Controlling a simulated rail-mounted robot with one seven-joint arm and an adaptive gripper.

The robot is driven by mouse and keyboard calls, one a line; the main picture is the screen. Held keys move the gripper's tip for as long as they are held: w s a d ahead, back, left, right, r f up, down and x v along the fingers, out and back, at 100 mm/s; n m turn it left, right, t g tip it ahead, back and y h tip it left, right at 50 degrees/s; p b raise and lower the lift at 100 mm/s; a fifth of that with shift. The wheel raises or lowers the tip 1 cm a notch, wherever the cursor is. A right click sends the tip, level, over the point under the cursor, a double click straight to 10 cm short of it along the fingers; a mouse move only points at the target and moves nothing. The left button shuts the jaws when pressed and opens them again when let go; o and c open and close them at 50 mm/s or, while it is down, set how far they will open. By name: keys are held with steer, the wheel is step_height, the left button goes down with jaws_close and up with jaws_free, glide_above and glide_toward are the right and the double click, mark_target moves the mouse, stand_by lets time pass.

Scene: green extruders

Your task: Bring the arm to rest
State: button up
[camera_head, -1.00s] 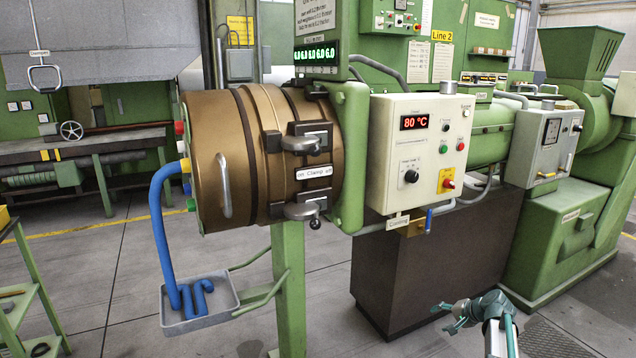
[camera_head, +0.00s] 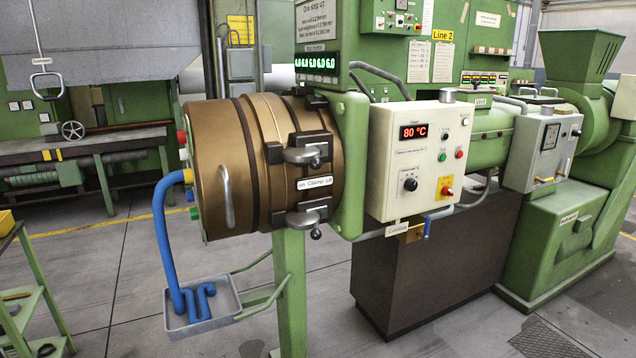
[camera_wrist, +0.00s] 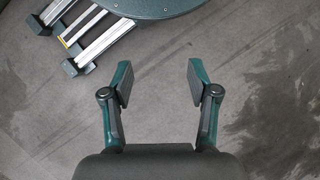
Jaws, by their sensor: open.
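My gripper (camera_wrist: 158,82) shows in the wrist view with its two fingers spread wide apart. It is open and nothing is between the fingers. Beneath it is bare grey floor (camera_wrist: 260,110). My arm and gripper do not show in the head view.
In the head view stands the green extruder with a brown cylindrical head (camera_head: 255,160) and a cream control box (camera_head: 420,160) reading 80 °C. A blue strand (camera_head: 163,235) hangs into a grey tray (camera_head: 225,300). A green trolley (camera_head: 35,290) stands at left. Floor at front right is clear.

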steer(key=s+a+n+g+p, duration=0.1)
steer(key=s+a, duration=0.1)
steer(key=s, duration=0.7)
steer(key=shift+s+a+g+h, duration=0.2)
steer(key=shift+a+g+h, duration=0.1)
steer(key=shift+a+g, duration=0.1)
